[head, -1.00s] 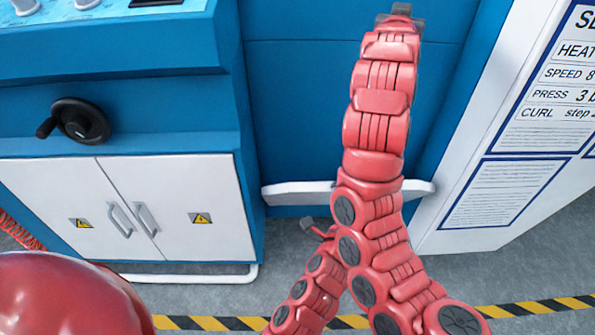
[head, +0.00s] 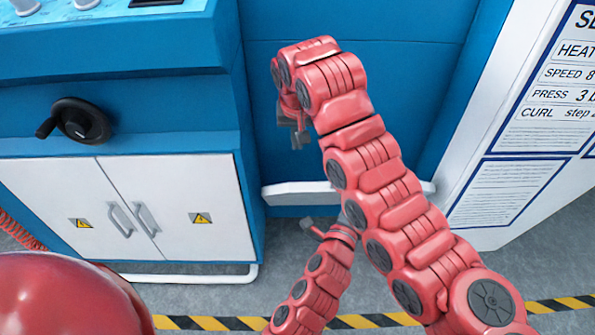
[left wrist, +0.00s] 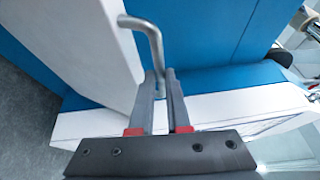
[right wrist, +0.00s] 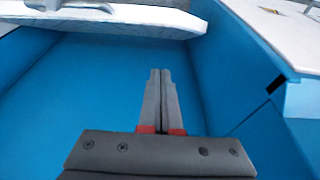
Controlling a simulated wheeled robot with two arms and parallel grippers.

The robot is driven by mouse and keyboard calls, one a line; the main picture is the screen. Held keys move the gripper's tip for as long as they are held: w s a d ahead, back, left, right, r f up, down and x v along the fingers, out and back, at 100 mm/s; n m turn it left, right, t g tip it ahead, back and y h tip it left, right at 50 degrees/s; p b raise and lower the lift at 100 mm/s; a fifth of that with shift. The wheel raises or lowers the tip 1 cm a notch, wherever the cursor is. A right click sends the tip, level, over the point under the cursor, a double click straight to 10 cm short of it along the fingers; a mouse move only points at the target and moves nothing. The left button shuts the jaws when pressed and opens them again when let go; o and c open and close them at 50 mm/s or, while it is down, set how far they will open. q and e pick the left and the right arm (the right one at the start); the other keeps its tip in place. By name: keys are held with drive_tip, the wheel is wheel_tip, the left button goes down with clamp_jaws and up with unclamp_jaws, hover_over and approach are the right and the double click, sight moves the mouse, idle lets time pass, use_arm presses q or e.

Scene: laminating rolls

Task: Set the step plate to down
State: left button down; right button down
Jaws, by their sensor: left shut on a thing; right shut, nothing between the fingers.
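The step plate (head: 300,194) is a white board low in front of the blue recess, seen nearly edge-on in the head view. Part of it is hidden behind my right arm. In the left wrist view, my left gripper (left wrist: 160,88) is shut on a bent grey metal rod (left wrist: 152,32), beside a broad white panel (left wrist: 75,50). In the head view my left gripper (head: 308,224) is small, just below the plate. My right gripper (head: 294,132) is shut and empty, above the plate near the blue panel. A white board (right wrist: 120,18) crosses the top of the right wrist view.
A blue machine with white cabinet doors (head: 80,180) and a black handwheel (head: 80,120) stands at the left. A white sign panel (head: 520,170) stands at the right. Grey floor with a yellow-black stripe (head: 380,320) lies below.

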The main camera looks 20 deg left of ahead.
hover_over(298, 184)
drive_tip(key=w+a, duration=0.1)
drive_tip(key=w, duration=0.3)
wheel_tip(298, 184, down, 7)
drive_tip(key=shift+s+f, duration=0.75)
drive_tip(key=shift+s, duration=0.1)
use_arm(q)
drive_tip(key=shift+a+f, duration=0.15)
drive_tip(key=shift+f, duration=0.4)
use_arm(e)
drive_tip(key=shift+s+d+f, duration=0.3)
drive_tip(key=shift+s+f, duration=0.05)
drive_tip(key=shift+s, duration=0.35)
drive_tip(key=shift+s+d+f, duration=0.2)
drive_tip(key=shift+s+f, duration=0.35)
drive_tip(key=shift+s, duration=0.1)
use_arm(q)
drive_tip(key=shift+w+r, duration=0.1)
drive_tip(key=shift+r, duration=0.05)
use_arm(e)
drive_tip(key=shift+s, duration=0.15)
